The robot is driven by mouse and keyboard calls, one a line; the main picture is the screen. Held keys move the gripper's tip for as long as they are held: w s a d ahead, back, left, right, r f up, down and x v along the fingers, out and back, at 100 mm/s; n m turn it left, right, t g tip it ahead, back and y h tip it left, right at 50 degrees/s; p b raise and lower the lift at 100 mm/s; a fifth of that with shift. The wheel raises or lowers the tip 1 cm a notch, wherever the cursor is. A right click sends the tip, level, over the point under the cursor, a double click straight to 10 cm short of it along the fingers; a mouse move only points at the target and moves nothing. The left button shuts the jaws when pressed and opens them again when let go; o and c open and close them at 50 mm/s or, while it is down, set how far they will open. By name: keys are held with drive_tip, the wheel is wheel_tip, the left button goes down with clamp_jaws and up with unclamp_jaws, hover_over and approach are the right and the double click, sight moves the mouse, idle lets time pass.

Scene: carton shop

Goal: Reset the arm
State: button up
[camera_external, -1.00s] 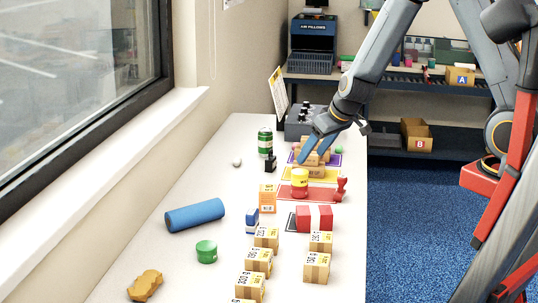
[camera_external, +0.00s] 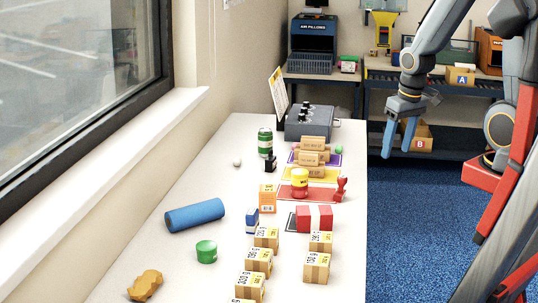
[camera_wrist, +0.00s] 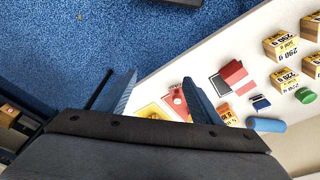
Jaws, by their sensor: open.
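My gripper (camera_external: 400,138) is open and empty. In the external view it hangs fingers-down off the right side of the white table (camera_external: 220,165), above the blue carpet and in front of the shelf. In the wrist view its two blue fingers (camera_wrist: 155,95) are spread apart, with carpet and the table's edge between and beyond them. Nothing is between the fingers. My arm comes down from the upper right of the external view.
The table holds several small cartons (camera_external: 265,238), a red box (camera_external: 314,218), a blue roll (camera_external: 195,215), a green can (camera_external: 265,142) and brown cartons on coloured mats (camera_external: 325,174). A shelf with bin A (camera_external: 460,76) and bin B (camera_external: 424,144) stands behind.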

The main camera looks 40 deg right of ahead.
drive_tip(key=shift+s+d, duration=0.15)
drive_tip(key=shift+f, duration=0.1)
drive_tip(key=d+f+m+g+b, duration=0.1)
drive_tip(key=d+f+g+b, duration=0.1)
drive_tip(key=f+b, duration=1.9)
drive_tip(key=w+d+b, duration=0.1)
drive_tip(key=b, duration=0.3)
drive_tip(key=shift+d, duration=0.15)
